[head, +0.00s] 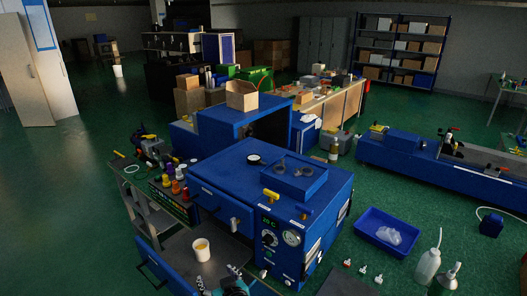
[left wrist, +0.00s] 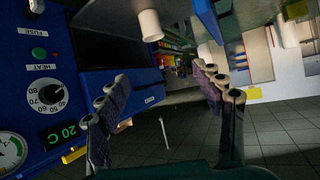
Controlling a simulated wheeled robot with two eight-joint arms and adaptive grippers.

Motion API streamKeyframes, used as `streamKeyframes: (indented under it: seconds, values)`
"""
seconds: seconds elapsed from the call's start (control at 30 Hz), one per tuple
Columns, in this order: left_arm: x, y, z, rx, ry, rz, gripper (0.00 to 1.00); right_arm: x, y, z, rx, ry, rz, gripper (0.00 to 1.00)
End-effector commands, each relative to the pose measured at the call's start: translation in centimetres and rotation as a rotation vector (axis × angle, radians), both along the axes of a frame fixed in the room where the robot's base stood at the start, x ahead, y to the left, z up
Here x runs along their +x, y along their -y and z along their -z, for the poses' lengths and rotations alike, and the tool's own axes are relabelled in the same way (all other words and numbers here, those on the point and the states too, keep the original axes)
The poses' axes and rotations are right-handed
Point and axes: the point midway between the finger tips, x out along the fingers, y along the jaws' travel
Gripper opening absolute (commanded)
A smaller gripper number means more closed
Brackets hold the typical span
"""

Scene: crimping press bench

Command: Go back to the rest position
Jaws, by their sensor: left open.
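My left gripper (head: 218,278) is at the bottom edge of the head view, in front of the blue press and near its front panel. In the left wrist view my left gripper (left wrist: 168,92) has its two fingers spread wide, with nothing between them. The blue press (head: 272,187) has a lit green 20 C display, a dial and a round gauge. Its panel (left wrist: 45,85) appears upside down in the left wrist view. A white cup (head: 201,249) stands on the grey surface left of the press, apart from my left gripper. My right gripper is not in view.
A side bench (head: 143,213) with several small coloured bottles stands left of the press. A blue tray (head: 366,233) with a clear bag lies on the floor at right. A white bottle (head: 427,265) and a funnel (head: 449,276) stand nearby. The green floor at far left is clear.

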Motion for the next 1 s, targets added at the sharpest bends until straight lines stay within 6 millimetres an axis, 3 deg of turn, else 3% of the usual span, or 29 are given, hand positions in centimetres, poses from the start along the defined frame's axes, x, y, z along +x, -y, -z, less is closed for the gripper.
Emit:
streamKeyframes:
  seconds: [0.37,0.6,0.8,1.0]
  values:
    - [-3.0,-3.2,1.9,-0.02,-0.21,0.065,0.67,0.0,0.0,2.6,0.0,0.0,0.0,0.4]
    - [-8.3,-5.3,4.0,-0.084,-0.393,0.207,0.67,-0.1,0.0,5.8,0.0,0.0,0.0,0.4]
    - [-13.0,-5.2,5.1,-0.145,-0.456,0.367,0.67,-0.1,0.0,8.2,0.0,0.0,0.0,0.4]
    - [-15.3,-4.5,5.3,-0.171,-0.452,0.461,0.67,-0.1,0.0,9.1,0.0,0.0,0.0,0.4]
